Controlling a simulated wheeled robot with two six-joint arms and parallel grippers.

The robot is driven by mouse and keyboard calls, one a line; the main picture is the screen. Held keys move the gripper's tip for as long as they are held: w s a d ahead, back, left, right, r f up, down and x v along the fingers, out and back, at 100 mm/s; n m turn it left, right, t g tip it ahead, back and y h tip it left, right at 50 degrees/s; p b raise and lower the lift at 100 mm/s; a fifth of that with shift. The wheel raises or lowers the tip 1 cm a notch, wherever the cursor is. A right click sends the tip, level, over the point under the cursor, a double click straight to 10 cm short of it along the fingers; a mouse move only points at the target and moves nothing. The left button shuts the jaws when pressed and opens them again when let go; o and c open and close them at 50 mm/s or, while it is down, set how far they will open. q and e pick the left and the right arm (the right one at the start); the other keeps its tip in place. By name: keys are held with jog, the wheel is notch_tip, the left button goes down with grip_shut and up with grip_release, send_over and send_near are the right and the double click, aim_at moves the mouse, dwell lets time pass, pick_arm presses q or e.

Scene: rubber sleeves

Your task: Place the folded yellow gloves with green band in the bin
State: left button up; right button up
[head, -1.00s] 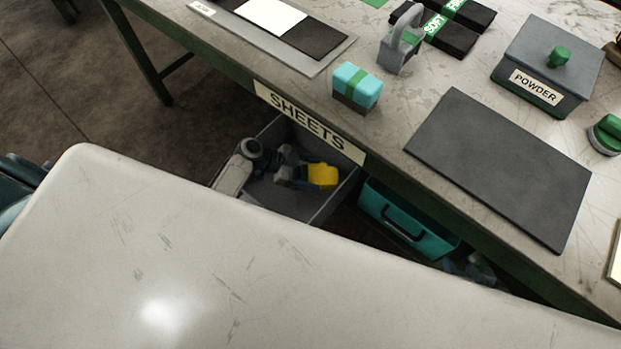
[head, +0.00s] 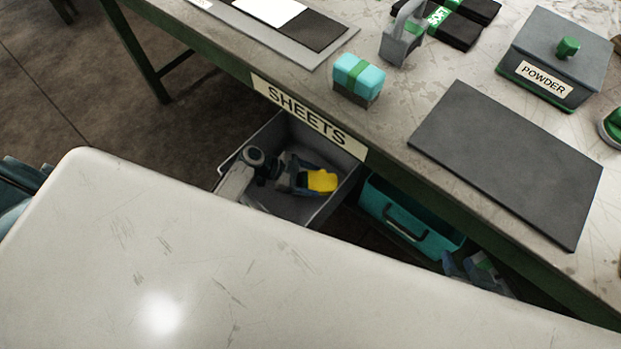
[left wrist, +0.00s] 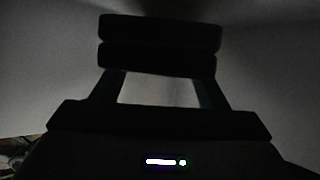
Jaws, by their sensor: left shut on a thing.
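The folded yellow gloves (head: 322,181) show as a yellow patch inside the open grey bin (head: 341,160) under the table edge. My left gripper (head: 308,180) is shut on them and reaches down into the bin. I cannot see the green band. In the dark left wrist view the gloves (left wrist: 159,43) are a two-layered silhouette across the fingertips of my left gripper (left wrist: 160,76). Whether they touch the bin floor is hidden.
A teal box (head: 405,225) with a dark handle stands right of the bin. The SHEETS label (head: 302,115) is on the table edge above. A turquoise block with a green band (head: 358,76) sits near that edge. A pale surface (head: 150,250) fills the foreground.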

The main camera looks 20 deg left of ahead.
pick_arm(q)
jog(key=o, duration=1.3)
jog(key=shift+c, duration=0.2)
jog(key=shift+r, duration=0.1)
pick_arm(e)
jog(key=shift+r, duration=0.1)
pick_arm(q)
jog(key=shift+r+p, duration=0.7)
jog(key=shift+p, duration=0.4)
jog(key=v, duration=0.6)
jog(key=shift+a+f, duration=0.1)
jog(key=shift+f, duration=0.15)
jog(key=shift+s+a+r, duration=0.15)
jog(key=shift+a+r, duration=0.25)
jog(key=shift+a, duration=0.15)
pick_arm(e)
jog(key=shift+s+d+r+n+g, duration=0.25)
jog(key=shift+s+d+n+g, duration=0.1)
jog(key=shift+g, duration=0.55)
